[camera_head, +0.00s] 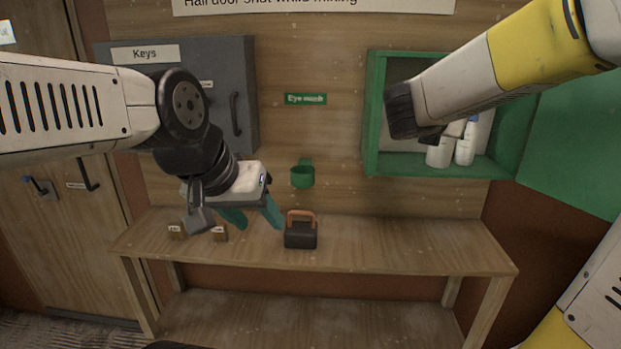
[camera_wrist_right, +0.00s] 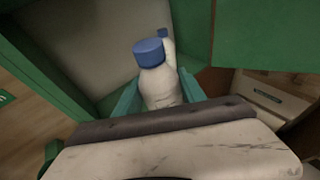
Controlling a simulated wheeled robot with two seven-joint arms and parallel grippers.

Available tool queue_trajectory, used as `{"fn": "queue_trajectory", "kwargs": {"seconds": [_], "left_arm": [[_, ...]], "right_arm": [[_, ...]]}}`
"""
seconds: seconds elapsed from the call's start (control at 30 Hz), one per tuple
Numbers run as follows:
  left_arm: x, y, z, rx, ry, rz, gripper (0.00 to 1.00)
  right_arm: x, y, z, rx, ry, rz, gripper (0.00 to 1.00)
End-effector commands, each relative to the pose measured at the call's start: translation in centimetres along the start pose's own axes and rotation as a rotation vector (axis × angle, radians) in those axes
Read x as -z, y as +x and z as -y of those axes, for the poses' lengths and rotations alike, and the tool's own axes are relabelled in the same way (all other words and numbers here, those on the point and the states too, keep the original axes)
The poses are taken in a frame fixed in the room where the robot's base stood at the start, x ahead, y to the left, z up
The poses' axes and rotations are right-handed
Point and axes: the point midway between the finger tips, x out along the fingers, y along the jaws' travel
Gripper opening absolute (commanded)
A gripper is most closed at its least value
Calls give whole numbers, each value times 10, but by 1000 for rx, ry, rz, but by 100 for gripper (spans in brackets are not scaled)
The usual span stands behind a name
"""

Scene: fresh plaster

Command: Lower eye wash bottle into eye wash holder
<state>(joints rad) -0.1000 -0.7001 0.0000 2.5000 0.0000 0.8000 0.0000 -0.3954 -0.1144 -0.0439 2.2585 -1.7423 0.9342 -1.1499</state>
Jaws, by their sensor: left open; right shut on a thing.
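The eye wash bottle (camera_wrist_right: 160,88) is white with a blue cap and stands between the teal fingers of my right gripper (camera_wrist_right: 161,95) in the right wrist view. That gripper is shut on it, at the green cabinet; in the head view my right arm hides the gripper. The eye wash holder (camera_head: 302,178) is a small green cup-like ring on the wooden wall, below the green "Eye wash" sign (camera_head: 305,99). It looks empty. My left gripper (camera_head: 259,223) is open and empty, left of and lower than the holder, over the bench.
The open green cabinet (camera_head: 371,118) holds white containers (camera_head: 440,152), one blue-capped (camera_head: 465,150). A dark block with an orange handle (camera_head: 300,235) and small labelled blocks (camera_head: 219,234) stand on the bench (camera_head: 400,243). A grey Keys cabinet (camera_head: 228,80) hangs at left. The bench's right half is clear.

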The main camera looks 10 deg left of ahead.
Motion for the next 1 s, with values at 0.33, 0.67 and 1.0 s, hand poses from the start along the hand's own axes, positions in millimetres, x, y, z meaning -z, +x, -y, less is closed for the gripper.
{"fn": "queue_trajectory", "kwargs": {"seconds": [0.33, 0.67, 1.0], "left_arm": [[0, 0, 0, 0, 0, 0, 50], [0, 0, 0, 0, 0, 0, 50], [0, 0, 0, 0, 0, 0, 50]], "right_arm": [[-5, -13, -68, -4, -3, 0, 0], [-4, -24, -133, -4, -2, 0, 0], [9, -31, -200, -3, -2, -1, 0]]}}
